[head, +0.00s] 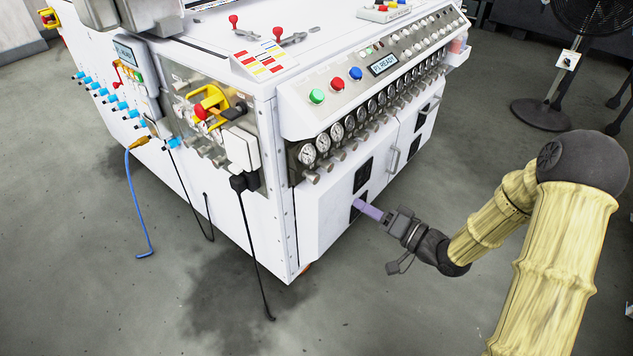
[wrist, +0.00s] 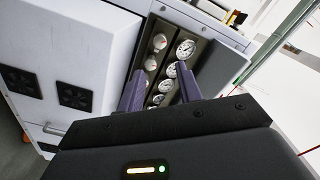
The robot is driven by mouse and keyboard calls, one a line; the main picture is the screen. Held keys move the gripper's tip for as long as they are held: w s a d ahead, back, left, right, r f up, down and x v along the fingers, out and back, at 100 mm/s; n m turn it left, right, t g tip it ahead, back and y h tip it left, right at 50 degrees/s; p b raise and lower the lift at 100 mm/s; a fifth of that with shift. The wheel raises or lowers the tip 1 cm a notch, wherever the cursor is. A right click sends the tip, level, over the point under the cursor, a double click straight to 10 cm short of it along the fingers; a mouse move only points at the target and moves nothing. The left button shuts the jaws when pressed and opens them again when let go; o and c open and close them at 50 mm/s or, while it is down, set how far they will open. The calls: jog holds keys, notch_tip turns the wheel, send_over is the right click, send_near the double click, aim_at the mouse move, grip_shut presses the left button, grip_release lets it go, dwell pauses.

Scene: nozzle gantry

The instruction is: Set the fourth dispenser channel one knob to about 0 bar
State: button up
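A long row of round white gauges (head: 336,132) runs along the front of the white machine, with small metal knobs (head: 327,165) below them. I cannot tell which knob is the fourth dispenser's channel one, and its setting is too small to read. My gripper (head: 362,205) is low in front of the cabinet doors, below the knob row and apart from it. In the wrist view, its two purple fingers (wrist: 158,88) stand apart with nothing between them. Gauges (wrist: 185,48) show beyond and between the fingers; parts of the row are hidden behind them.
Red, green and blue buttons and a small display (head: 383,64) sit on the sloped panel above the gauges. Cabinet doors (head: 335,205) with black vents and a handle (head: 394,158) are below. A black fan (head: 545,110) stands at right. The floor in front is mostly clear.

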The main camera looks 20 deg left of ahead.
aim_at(317, 180)
jog(key=b+x, duration=0.5)
jog(key=x, duration=0.9)
jog(key=shift+a+f, duration=0.1)
jog(key=shift+w+a, duration=0.25)
jog(key=shift+a, duration=0.1)
jog(key=c, duration=0.7)
